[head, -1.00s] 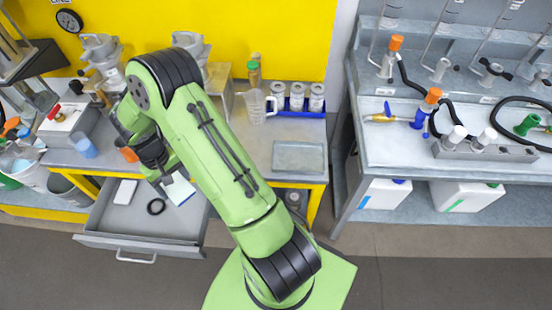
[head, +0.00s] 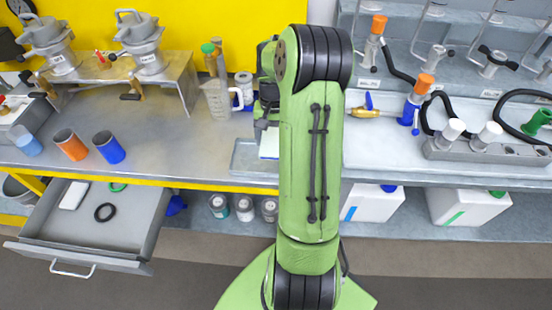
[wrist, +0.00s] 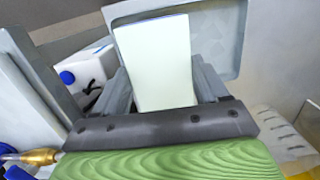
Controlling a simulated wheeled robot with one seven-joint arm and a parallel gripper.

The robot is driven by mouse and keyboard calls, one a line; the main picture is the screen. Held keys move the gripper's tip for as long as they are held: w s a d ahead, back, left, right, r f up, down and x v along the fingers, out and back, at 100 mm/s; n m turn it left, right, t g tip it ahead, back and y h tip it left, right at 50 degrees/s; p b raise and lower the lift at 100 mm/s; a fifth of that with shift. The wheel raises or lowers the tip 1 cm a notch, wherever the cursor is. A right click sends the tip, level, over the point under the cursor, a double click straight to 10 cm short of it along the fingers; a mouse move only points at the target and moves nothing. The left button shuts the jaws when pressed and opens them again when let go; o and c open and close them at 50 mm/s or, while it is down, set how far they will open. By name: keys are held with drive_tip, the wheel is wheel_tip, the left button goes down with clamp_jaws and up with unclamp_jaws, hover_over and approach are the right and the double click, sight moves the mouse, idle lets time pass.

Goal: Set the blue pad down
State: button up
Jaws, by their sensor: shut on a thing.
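The pad shows a pale, nearly white face with a thin blue edge. In the wrist view the pad (wrist: 155,60) stands out from between the two fingers of my gripper (wrist: 162,85), which is shut on it. In the head view the pad (head: 269,144) hangs from my gripper (head: 266,126), just left of my arm, over a shallow grey tray (head: 243,160) on the bench. The same tray (wrist: 225,45) shows behind the pad in the wrist view. I cannot tell how high the pad is above the tray. My arm hides the tray's right part.
A clear jug (head: 218,98) stands behind the tray. Orange (head: 70,146) and blue (head: 108,148) cups stand to the left, with free bench between. Right is a bench with hoses and valves (head: 410,110).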

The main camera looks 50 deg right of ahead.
wheel_tip(320, 180, down, 7)
drive_tip(key=shift+f+b, duration=0.1)
drive_tip(key=shift+b, duration=0.8)
drive_tip(key=shift+w, duration=0.1)
drive_tip(key=o, duration=1.1)
